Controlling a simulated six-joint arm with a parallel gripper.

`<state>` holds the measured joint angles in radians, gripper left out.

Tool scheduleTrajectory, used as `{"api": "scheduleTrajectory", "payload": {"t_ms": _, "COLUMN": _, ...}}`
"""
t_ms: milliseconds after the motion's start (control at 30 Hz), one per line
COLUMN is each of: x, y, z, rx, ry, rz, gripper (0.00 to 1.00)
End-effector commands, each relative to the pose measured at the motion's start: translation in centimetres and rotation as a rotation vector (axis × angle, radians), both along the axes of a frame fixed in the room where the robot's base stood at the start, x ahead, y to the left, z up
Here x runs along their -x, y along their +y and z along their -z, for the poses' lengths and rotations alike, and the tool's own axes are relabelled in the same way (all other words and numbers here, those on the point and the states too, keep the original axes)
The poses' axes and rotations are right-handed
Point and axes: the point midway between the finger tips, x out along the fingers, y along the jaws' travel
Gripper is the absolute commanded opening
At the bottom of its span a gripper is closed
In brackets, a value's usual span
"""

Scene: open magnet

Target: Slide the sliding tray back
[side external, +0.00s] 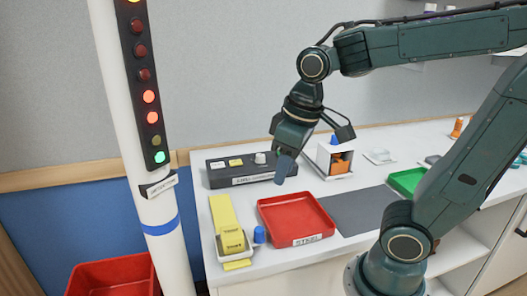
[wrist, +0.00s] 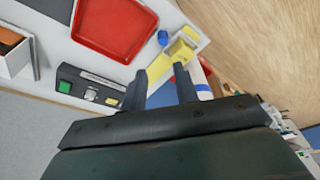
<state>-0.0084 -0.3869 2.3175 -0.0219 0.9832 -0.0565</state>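Which part is the sliding tray is not clear. A small white tray (side external: 249,243) with a long yellow strip (side external: 222,212) and a blue knob (side external: 259,235) beside it is at the table's front left. The wrist view also shows the yellow strip (wrist: 158,68) and blue knob (wrist: 163,37). A white box (side external: 318,158) with orange contents (side external: 341,163) stands farther back, with another blue knob (side external: 334,139) at its top. My gripper (side external: 286,168) is above the table by the control box, apart from the white tray. In the wrist view its fingers (wrist: 160,88) are spread with nothing between.
A red tray (side external: 297,215) labelled STEEL and a dark mat (side external: 358,211) lie mid-table, with a green tray (side external: 404,181) to the right. A black control box (side external: 225,180) with buttons sits at the back left. A white signal post (side external: 150,125) stands left of the table.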

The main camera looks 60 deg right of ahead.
Motion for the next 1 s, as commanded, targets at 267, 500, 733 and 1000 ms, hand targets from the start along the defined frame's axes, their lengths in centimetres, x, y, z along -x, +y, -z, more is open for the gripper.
{"api": "scheduleTrajectory", "payload": {"t_ms": 267, "x": -3.5, "y": 0.4, "z": 2.1, "rx": 0.002, "ry": 0.154, "rz": -0.05, "gripper": 0.3}}
{"api": "scheduleTrajectory", "payload": {"t_ms": 500, "x": -5.0, "y": 0.5, "z": 3.3, "rx": 0.002, "ry": 0.222, "rz": -0.074, "gripper": 0.3}}
{"api": "scheduleTrajectory", "payload": {"t_ms": 733, "x": -5.2, "y": 0.5, "z": 3.5, "rx": 0.003, "ry": 0.231, "rz": -0.077, "gripper": 0.3}}
{"api": "scheduleTrajectory", "payload": {"t_ms": 1000, "x": -5.2, "y": 0.6, "z": 4.4, "rx": 0.003, "ry": 0.231, "rz": -0.077, "gripper": 0.3}}
